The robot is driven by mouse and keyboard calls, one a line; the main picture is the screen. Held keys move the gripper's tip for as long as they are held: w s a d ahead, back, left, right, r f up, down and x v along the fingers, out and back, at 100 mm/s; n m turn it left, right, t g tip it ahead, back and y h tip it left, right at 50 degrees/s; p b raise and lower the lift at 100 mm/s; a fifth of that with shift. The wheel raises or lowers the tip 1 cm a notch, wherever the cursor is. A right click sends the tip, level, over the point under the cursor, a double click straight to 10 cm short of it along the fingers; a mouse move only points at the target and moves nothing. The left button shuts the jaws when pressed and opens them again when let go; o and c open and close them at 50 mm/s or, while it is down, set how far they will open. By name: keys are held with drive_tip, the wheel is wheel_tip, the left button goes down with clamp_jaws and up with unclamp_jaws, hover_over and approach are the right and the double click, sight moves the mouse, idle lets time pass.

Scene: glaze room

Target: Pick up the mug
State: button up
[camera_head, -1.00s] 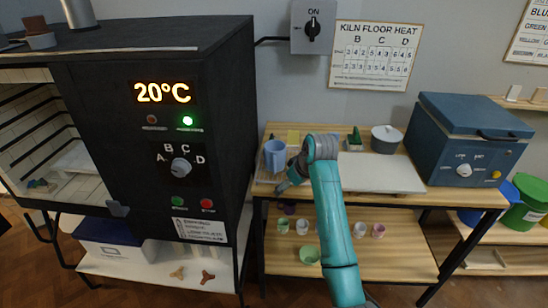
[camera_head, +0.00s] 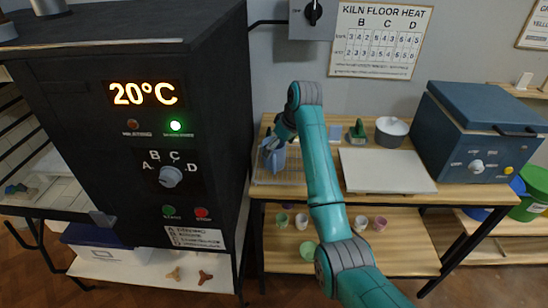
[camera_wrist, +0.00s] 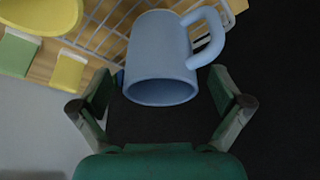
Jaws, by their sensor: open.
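The blue mug (camera_wrist: 160,58) lies in the wrist view between and just beyond my gripper's fingers, its dark open mouth facing the gripper and its handle to the right. My gripper (camera_wrist: 160,98) is open, with one finger on each side of the mug's mouth; I cannot tell whether either finger touches it. In the head view the mug (camera_head: 274,158) is on the wire rack (camera_head: 285,174) at the left end of the wooden table, partly hidden by my gripper (camera_head: 270,148).
The black kiln (camera_head: 130,70) stands close on the left. A white board (camera_head: 388,171), a grey pot (camera_head: 391,131) and a blue box kiln (camera_head: 478,135) are right of my arm. Several small cups stand on the lower shelf (camera_head: 385,245). A yellow dish (camera_wrist: 45,12) shows near the mug.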

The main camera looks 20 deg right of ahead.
drive_tip(key=shift+w+x, duration=0.15)
drive_tip(key=shift+x, duration=1.15)
drive_tip(key=shift+w+x, duration=0.1)
drive_tip(key=shift+x, duration=1.15)
drive_tip(key=shift+a, duration=0.15)
drive_tip(key=c, duration=1.2)
